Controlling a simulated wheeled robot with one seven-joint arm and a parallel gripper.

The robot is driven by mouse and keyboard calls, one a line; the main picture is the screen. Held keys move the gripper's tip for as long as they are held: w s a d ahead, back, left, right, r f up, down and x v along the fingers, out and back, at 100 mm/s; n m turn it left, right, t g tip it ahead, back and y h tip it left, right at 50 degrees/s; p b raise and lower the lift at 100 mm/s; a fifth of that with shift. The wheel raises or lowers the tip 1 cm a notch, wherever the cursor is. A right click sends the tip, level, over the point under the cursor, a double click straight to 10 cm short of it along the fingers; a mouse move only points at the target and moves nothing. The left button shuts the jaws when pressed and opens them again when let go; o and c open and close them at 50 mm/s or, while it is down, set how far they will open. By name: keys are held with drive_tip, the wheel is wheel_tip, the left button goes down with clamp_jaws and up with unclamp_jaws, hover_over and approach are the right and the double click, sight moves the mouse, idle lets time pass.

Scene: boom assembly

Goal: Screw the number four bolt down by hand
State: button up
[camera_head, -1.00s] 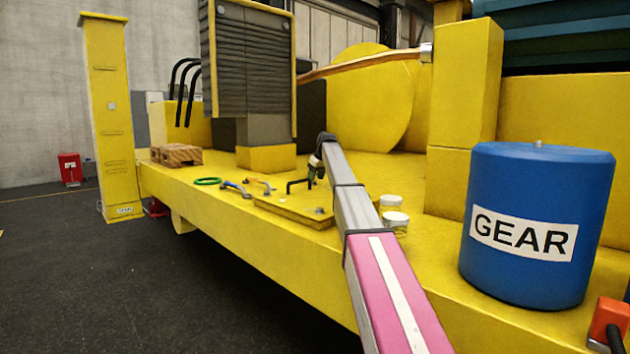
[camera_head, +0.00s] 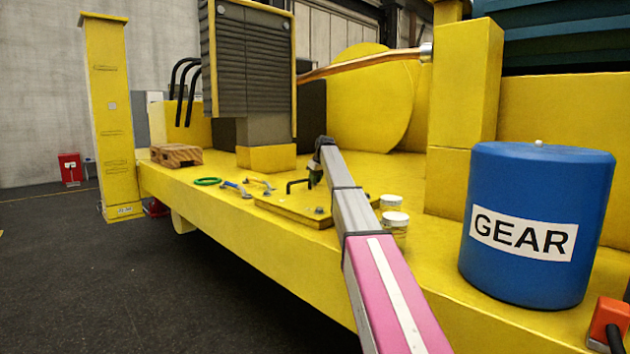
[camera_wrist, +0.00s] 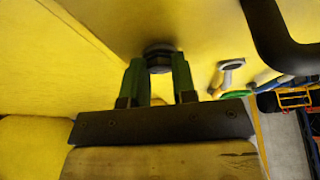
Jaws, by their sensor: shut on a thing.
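My gripper (camera_wrist: 157,80) has two green fingers, shut on the dark head of a bolt (camera_wrist: 158,57) in the wrist view. The bolt stands at the yellow surface; its shank is hidden, and no number can be read on it. In the head view my gripper (camera_head: 314,181) is small and partly hidden by my arm, over the far right part of the yellow cover plate (camera_head: 285,209). Another bolt head (camera_head: 320,210) shows at the plate's near corner.
A black handle (camera_wrist: 272,35) rises from the plate close to the right of my gripper. Hand tools (camera_head: 236,188) and a green ring (camera_head: 207,181) lie left of the plate. White-lidded jars (camera_head: 395,219) stand to its right, and a blue GEAR drum (camera_head: 536,225) further right.

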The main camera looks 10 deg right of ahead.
drive_tip(key=m, duration=0.2)
drive_tip(key=m+h, duration=0.1)
drive_tip(key=m+t+h, duration=0.1)
drive_tip(key=m, duration=0.1)
drive_tip(key=shift+s+a+m, duration=0.1)
drive_tip(key=shift+a+m, duration=0.2)
drive_tip(key=m+h, duration=0.2)
drive_tip(key=m, duration=0.3)
drive_tip(key=shift+a, duration=0.15)
idle(0.4)
drive_tip(key=o, duration=0.9)
drive_tip(key=shift+r, duration=0.1)
drive_tip(key=v, duration=1)
drive_tip(key=shift+a+r, duration=0.1)
drive_tip(key=shift+r, duration=0.3)
